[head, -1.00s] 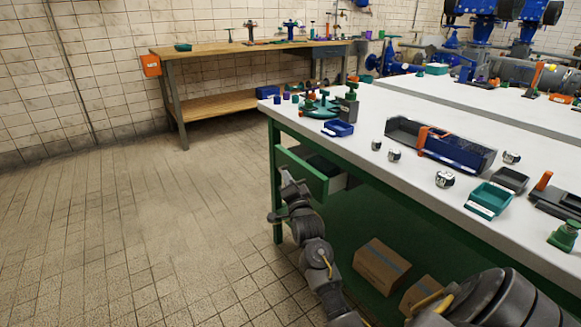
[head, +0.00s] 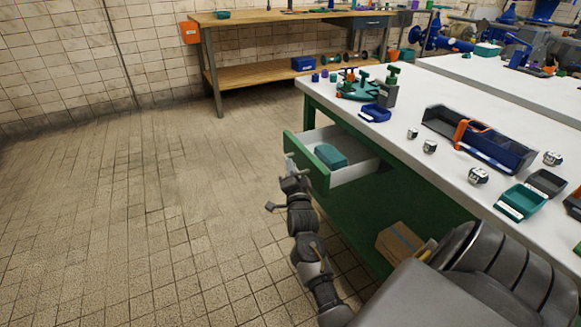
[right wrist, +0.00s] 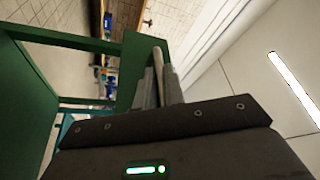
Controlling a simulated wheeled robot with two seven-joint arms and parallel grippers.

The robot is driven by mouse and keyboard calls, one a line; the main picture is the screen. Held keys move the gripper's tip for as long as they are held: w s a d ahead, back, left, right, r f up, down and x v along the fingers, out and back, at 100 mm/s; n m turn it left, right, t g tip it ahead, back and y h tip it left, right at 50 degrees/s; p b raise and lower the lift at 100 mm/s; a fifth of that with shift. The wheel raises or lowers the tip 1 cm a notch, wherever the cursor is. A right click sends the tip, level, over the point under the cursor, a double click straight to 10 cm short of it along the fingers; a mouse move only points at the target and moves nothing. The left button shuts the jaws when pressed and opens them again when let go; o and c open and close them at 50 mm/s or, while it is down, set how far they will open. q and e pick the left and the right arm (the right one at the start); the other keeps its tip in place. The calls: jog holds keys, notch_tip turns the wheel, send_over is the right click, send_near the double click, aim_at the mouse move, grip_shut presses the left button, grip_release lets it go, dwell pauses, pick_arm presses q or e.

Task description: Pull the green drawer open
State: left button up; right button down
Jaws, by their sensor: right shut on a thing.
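The green drawer (head: 307,163) is in the green-framed workbench and stands well out from it, in the middle of the head view. It has a green front and pale inner walls, and a teal box (head: 331,156) lies inside. My right gripper (head: 289,167) is shut on the drawer at the outer side of its front. The grasped part itself is hidden by the fingers. In the right wrist view the fingers (right wrist: 159,83) are against the green front (right wrist: 130,66). My left gripper is not in view.
The white worktop (head: 400,150) above the drawer holds a blue toolbox (head: 490,145), a teal tray (head: 521,201) and several small items. A cardboard box (head: 401,240) is under the bench. The tiled floor to the left is clear.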

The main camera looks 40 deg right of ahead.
jog(key=c, duration=1.5)
grip_release()
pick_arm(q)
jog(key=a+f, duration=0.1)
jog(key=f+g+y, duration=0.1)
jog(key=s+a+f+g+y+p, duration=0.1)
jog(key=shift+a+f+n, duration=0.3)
pick_arm(e)
jog(key=v, duration=1)
jog(key=shift+s+a, duration=0.25)
jog(key=shift+s, duration=0.05)
